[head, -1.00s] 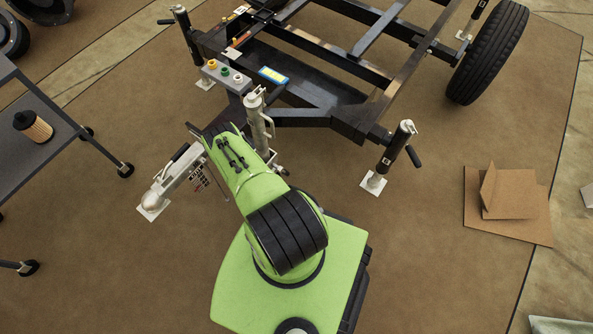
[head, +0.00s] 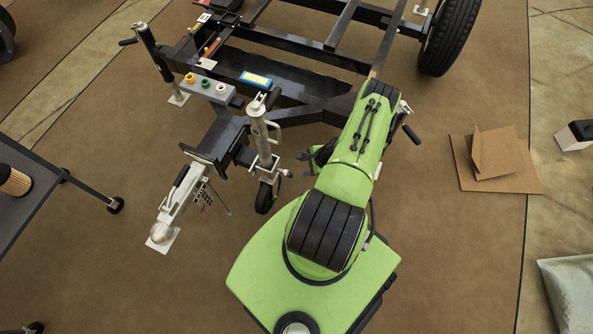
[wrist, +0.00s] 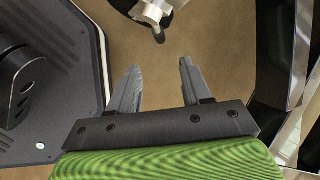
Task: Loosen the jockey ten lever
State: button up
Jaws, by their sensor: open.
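The jockey wheel stand (head: 260,140) is an upright silver tube at the front of the trailer's drawbar, with a black wheel (head: 265,195) at its foot. A small silver lever-like part (head: 281,171) sticks out to the right low on the stand; which lever it is I cannot tell. My gripper (head: 302,164) is open and empty, just right of this part and apart from it. In the wrist view, the open fingers of my gripper (wrist: 159,68) point toward a silver fitting (wrist: 150,12) with a dark tip at the top edge, beyond the fingertips.
The silver coupling (head: 175,205) lies left of the stand. A control box with coloured buttons (head: 205,88) sits on the black frame (head: 290,115). A cardboard piece (head: 490,160) lies at right. Dark frame beams (wrist: 290,60) stand close right in the wrist view. Brown floor below is clear.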

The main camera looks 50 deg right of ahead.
aim_at(290, 174)
jog(key=b+x, duration=0.6)
jog(key=x, duration=0.9)
jog(key=shift+w+f, duration=0.15)
jog(key=shift+f, duration=0.15)
jog(key=shift+r, duration=0.1)
grip_shut()
